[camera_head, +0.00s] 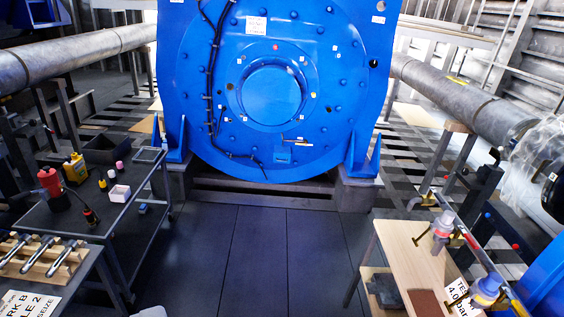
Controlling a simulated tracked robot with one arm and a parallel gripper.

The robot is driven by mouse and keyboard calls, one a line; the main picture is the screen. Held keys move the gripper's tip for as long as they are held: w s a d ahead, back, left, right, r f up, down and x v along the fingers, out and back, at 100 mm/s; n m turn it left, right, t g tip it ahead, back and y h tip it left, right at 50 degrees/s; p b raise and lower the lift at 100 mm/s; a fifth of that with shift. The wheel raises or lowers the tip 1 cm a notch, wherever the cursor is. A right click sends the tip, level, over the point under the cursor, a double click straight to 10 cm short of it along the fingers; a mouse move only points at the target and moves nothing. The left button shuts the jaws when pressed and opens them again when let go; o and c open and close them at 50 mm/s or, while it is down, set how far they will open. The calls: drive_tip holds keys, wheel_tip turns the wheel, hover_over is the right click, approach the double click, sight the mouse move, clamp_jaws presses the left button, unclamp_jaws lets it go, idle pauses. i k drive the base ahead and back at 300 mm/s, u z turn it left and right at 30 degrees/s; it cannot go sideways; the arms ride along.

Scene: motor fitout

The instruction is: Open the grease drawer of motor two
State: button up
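A big blue motor (330,80) stands straight ahead at the far end of the floor, its round end face towards me. A small blue box-like part (283,155) sits low on that face, right of centre, with a thin rod or handle just above it. It may be the grease drawer; it is too small to tell whether it is open or shut. A white label (256,24) is on the upper face; its text is not readable, so I cannot tell the motor's number. My gripper is not in view.
Dark floor (250,260) is clear up to the motor. A dark cart (75,222) with bottles and small boxes stands left, a tool rack (45,257) nearer. A wooden bench (405,250) with bottles stands right. Large grey pipes (90,52) run along both sides.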

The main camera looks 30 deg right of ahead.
sight(280, 157)
drive_tip(key=u, duration=0.1)
drive_tip(key=i, duration=3.3)
drive_tip(key=z, duration=0.7)
drive_tip(key=i, duration=1.4)
drive_tip(key=z, duration=0.35)
